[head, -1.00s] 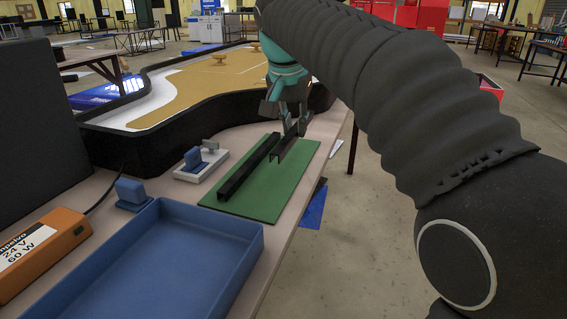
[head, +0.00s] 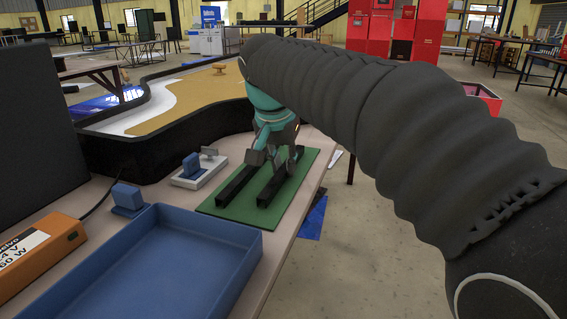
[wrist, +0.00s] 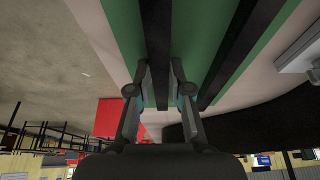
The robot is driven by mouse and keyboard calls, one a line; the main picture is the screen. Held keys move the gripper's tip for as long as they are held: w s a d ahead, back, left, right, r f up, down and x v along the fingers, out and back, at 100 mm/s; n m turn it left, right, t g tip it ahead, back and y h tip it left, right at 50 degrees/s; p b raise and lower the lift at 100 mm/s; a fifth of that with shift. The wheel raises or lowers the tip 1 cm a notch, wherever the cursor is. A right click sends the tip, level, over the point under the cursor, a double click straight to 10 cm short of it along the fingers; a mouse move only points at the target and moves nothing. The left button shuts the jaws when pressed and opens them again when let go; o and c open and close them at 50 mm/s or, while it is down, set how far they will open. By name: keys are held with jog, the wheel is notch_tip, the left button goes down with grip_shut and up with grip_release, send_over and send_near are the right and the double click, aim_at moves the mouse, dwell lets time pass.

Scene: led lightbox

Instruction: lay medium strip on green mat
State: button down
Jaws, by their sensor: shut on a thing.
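The green mat (head: 300,172) lies along the right edge of the bench. My gripper (head: 275,160) is over the mat, shut on a black strip (head: 270,194), which I take as the medium strip. In the wrist view this strip (wrist: 156,40) runs lengthwise between the fingers (wrist: 159,82). It is low over the mat or touching it; I cannot tell which. A second black strip (head: 232,190) lies on the mat to the left, roughly parallel, with a green gap between them. The gripper hides the far parts of both strips in the head view.
A blue tray (head: 195,222) stands in front of the mat. A white fixture with a blue block (head: 191,165) and another blue block (head: 127,197) are to the left. A black curved wall (head: 165,145) rises behind. The bench edge is close on the right.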

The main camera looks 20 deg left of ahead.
jog(key=c, duration=1.1)
grip_release()
jog(key=shift+f, duration=0.1)
jog(key=p+v, duration=0.2)
jog(key=v, duration=1)
jog(key=s+d+f, duration=0.2)
jog(key=d+f, duration=0.1)
jog(key=d, duration=0.7)
jog(key=s+d+f, duration=0.2)
jog(key=d+f, duration=0.1)
jog(key=d, duration=0.6)
jog(key=shift+n+t, duration=0.4)
jog(key=shift+t, duration=0.4)
jog(key=s+d+f, duration=0.4)
jog(key=f, duration=0.1)
jog(key=s+d+f, duration=0.4)
jog(key=f, duration=0.2)
jog(key=s+d+f, duration=0.4)
jog(key=s+f, duration=0.1)
jog(key=f, duration=0.1)
jog(key=shift+s+d, duration=0.1)
jog(key=shift+d, duration=0.3)
